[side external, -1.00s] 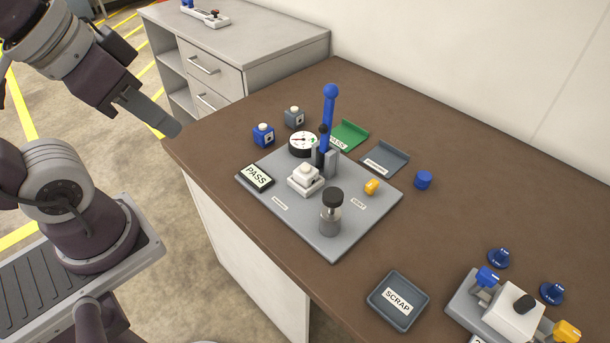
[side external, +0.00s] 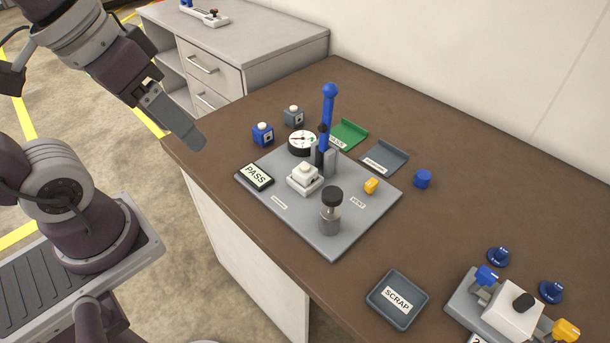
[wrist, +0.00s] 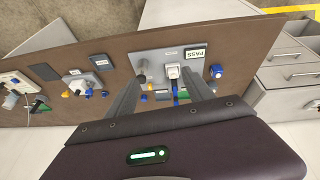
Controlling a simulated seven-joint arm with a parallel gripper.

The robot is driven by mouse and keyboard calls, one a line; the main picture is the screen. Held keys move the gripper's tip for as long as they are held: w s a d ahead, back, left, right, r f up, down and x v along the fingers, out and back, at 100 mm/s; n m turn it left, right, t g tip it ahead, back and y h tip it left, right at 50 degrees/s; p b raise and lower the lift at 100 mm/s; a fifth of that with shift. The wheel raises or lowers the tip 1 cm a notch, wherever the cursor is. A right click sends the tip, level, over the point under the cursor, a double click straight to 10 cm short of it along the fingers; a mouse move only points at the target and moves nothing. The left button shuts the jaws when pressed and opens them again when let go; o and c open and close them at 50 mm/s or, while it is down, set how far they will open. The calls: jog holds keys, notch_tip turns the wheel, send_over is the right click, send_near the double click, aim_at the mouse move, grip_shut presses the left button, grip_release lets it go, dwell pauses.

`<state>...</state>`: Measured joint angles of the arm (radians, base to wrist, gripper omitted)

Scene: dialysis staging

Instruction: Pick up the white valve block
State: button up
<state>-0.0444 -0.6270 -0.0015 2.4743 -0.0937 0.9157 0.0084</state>
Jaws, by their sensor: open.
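A small white block (side external: 304,176) with a raised top sits in a white holder on the grey fixture plate (side external: 333,244). It also shows between my fingers in the wrist view (wrist: 173,73), farther off. A larger white block (side external: 512,309) stands on a grey base at the lower right, with blue and yellow handles and a black knob. I cannot tell for certain which is the valve block. My gripper (side external: 190,134) is over the bench's left edge, left of the fixture plate and apart from both blocks. Its fingers (wrist: 162,79) are spread and empty.
A blue upright lever (side external: 329,105) stands close behind the small block, and a black-capped cylinder (side external: 331,212) in front. A gauge (side external: 302,143), a PASS sign (side external: 256,176) and a yellow piece (side external: 371,186) surround it. A SCRAP tray (side external: 398,301) lies nearer.

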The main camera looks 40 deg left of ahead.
jog(key=w+d+f+n+g+h, duration=0.2)
jog(key=w+f+n+g+h, duration=0.15)
jog(key=w, duration=0.25)
jog(key=n+t+h, duration=0.1)
jog(key=n+h, duration=0.6)
jog(key=n, duration=0.5)
send_over(300, 166)
jog(key=s+d, duration=0.1)
jog(key=s, duration=0.5)
notch_tip(300, 166, down, 12)
jog(key=w+a+f+n+t, duration=0.1)
jog(key=f+n, duration=0.1)
jog(key=f, duration=0.1)
jog(key=w+a+f+n+t, duration=0.1)
jog(key=a+f+n+t, duration=0.1)
jog(key=f, duration=0.2)
jog(key=w+a+f+n+t+h, duration=0.1)
jog(key=a+f+n, duration=0.1)
jog(key=f+n, duration=0.1)
jog(key=shift+w+f+t, duration=0.1)
jog(key=shift+f+t, duration=0.15)
jog(key=shift+f, duration=0.05)
jog(key=x, duration=0.6)
jog(key=shift+d+f, duration=0.1)
jog(key=shift+d, duration=0.3)
jog(key=c, duration=1.2)
